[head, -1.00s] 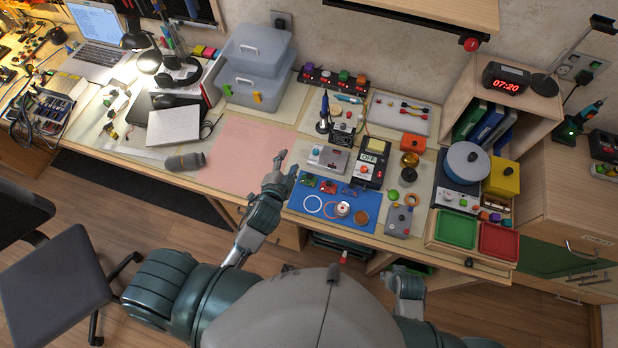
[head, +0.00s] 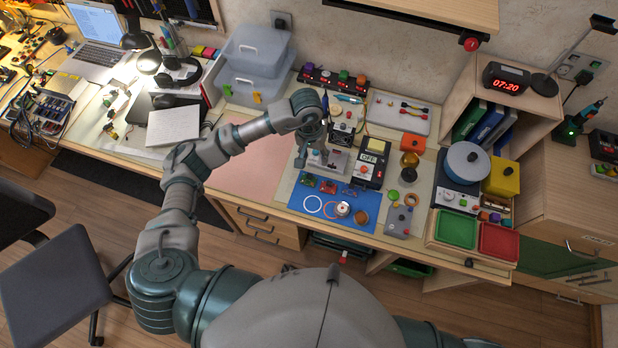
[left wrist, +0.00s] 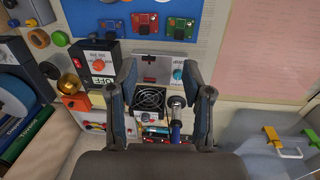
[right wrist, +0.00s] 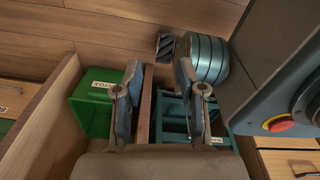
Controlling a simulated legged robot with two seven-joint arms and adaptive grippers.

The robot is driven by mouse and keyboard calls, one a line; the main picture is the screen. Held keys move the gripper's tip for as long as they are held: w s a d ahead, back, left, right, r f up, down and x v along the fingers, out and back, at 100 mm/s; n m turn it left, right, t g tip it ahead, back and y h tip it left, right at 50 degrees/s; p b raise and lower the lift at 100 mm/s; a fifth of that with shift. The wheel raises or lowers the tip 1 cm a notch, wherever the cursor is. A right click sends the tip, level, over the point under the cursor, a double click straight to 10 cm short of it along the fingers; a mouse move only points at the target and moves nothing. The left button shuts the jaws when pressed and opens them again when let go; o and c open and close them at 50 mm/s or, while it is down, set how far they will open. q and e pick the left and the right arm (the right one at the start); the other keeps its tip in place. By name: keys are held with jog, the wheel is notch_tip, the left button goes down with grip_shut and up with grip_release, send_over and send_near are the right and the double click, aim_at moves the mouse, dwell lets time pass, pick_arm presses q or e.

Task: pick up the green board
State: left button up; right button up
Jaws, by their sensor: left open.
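The green board (head: 308,180) is a small board at the upper left of the blue mat (head: 294,202), beside a red board (head: 328,186) and a blue one (head: 350,192). In the left wrist view the green board (left wrist: 180,28) lies beyond the fingertips, to the upper right. My right gripper (right wrist: 158,72) is open and empty, low beside the bench, and is out of the head view.
A wire spool (head: 343,208) and rings lie on the mat. The pink mat (head: 240,170) is bare. A green bin (right wrist: 95,100) is near my right gripper.

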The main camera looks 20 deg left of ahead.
pick_arm(q)
jog(key=a+y, duration=0.1)
jog(key=a, duration=0.2)
jog(key=p, duration=0.1)
send_over(309, 177)
jog(key=f, duration=1.1)
jog(key=shift+s+a, duration=0.2)
jog(key=shift+s, duration=0.1)
jog(key=shift+w+d+f+p, duration=0.1)
jog(key=shift+w+f+p, duration=0.1)
jog(key=shift+f, duration=1.3)
jog(key=shift+w+d+f+p, duration=0.1)
jog(key=shift+w+f, duration=0.05)
jog(key=shift+f, duration=1.3)
grip_shut()
pick_arm(e)
jog(key=s, duration=0.3)
jog(key=shift+d+r, duration=0.2)
jog(key=shift+d, duration=0.15)
